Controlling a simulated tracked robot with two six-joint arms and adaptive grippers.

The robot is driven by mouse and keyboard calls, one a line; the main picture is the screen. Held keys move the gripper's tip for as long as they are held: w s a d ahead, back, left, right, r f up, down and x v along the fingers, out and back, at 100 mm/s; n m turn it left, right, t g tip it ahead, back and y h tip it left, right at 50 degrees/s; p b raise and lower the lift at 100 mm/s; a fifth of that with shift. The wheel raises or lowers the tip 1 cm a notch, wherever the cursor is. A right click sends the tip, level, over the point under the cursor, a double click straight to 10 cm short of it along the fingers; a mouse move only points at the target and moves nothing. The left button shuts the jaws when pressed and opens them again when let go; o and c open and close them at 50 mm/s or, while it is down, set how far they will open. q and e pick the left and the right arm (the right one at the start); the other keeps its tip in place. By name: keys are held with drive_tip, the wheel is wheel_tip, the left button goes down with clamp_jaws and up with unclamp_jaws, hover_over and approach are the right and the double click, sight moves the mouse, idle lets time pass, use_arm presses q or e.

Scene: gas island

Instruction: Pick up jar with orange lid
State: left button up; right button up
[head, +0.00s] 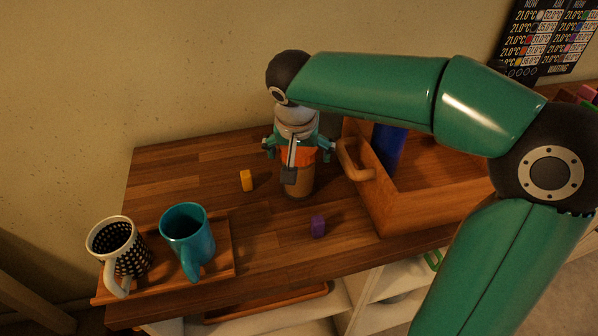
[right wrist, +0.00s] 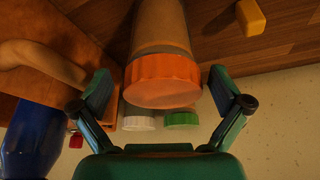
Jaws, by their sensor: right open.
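The jar with an orange lid (head: 299,183) stands upright on the wooden counter, beside the wooden box. In the right wrist view its orange lid (right wrist: 163,80) lies between the two spread fingers. My right gripper (head: 298,146) is above and around the top of the jar, pointing down. It also shows in the right wrist view (right wrist: 164,98), open, with gaps between each finger and the lid. Part of the lid is hidden in the head view by the gripper. My left gripper is not in view.
A wooden box (head: 399,208) with a curved handle and a blue item (head: 387,148) stands close right of the jar. Yellow (head: 246,180) and purple blocks (head: 318,227) lie nearby. A patterned mug (head: 132,262) and teal mug (head: 188,238) stand on a tray at left.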

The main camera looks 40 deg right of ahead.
drive_tip(key=x, duration=0.3)
drive_tip(key=shift+w+f, duration=0.15)
drive_tip(key=shift+f, duration=0.05)
drive_tip(key=shift+r, duration=0.1)
drive_tip(key=c, duration=1.5)
